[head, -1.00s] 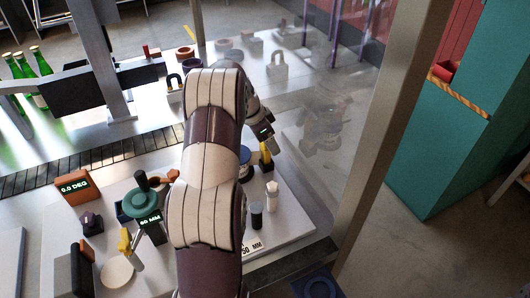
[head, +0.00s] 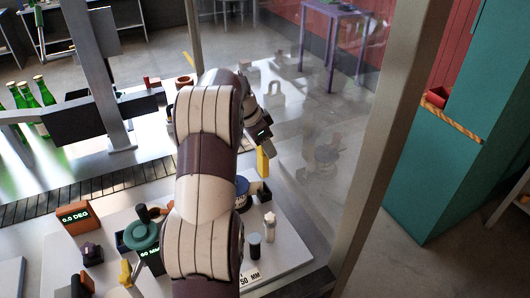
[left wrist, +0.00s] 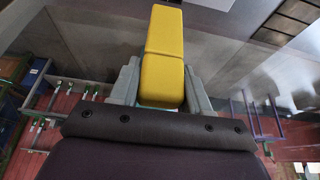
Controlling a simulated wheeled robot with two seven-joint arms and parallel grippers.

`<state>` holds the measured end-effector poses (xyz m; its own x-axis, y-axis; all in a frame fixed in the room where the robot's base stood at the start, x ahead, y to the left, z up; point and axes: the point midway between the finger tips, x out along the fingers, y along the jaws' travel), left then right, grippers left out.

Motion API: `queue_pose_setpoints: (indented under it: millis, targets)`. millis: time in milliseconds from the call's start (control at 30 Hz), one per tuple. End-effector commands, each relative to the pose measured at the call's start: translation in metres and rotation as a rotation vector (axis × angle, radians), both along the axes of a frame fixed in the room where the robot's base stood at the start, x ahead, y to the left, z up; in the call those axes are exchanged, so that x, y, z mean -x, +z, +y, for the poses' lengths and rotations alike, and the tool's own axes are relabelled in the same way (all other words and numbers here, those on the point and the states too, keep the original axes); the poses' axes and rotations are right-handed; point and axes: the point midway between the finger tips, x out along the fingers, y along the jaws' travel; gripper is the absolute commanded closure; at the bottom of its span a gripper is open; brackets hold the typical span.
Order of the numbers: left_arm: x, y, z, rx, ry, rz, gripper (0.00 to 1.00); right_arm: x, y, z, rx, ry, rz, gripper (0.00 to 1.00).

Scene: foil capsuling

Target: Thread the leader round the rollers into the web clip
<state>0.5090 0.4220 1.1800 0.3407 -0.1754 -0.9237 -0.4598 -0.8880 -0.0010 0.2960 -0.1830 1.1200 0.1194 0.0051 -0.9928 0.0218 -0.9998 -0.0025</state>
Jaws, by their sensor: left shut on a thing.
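My left gripper (left wrist: 160,85) is shut on a yellow block (left wrist: 163,50), held between its two grey fingers. In the head view the yellow block (head: 263,161) hangs below the gripper, above the right part of the work board (head: 298,232). A dark block (head: 261,192) and a blue round piece (head: 242,191) sit below it, the blue piece partly behind my arm. A black cylinder (head: 254,246) and a pale one (head: 270,228) stand nearer. I cannot tell which parts are the rollers or the web clip. My right gripper is out of view.
A teal round piece (head: 141,235) with a display and an orange display block (head: 75,216) stand on the left of the board. A clear panel with a metal post (head: 388,130) bounds the right. Green bottles (head: 42,90) stand at the far left.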

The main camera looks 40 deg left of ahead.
Motion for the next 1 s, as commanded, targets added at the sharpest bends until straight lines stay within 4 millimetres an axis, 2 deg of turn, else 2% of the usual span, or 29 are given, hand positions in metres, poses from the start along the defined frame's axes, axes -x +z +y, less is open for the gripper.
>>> queue_pose_setpoints:
  millis: [367, 1000]
  targets:
    - [0.0, 0.0, 0.0, 0.001, 0.0, 0.0, 1.0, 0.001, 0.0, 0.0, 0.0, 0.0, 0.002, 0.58]
    - [0.0, -0.043, -0.001, 0.0, 0.0, 0.0, 1.0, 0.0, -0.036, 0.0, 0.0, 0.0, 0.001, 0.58]
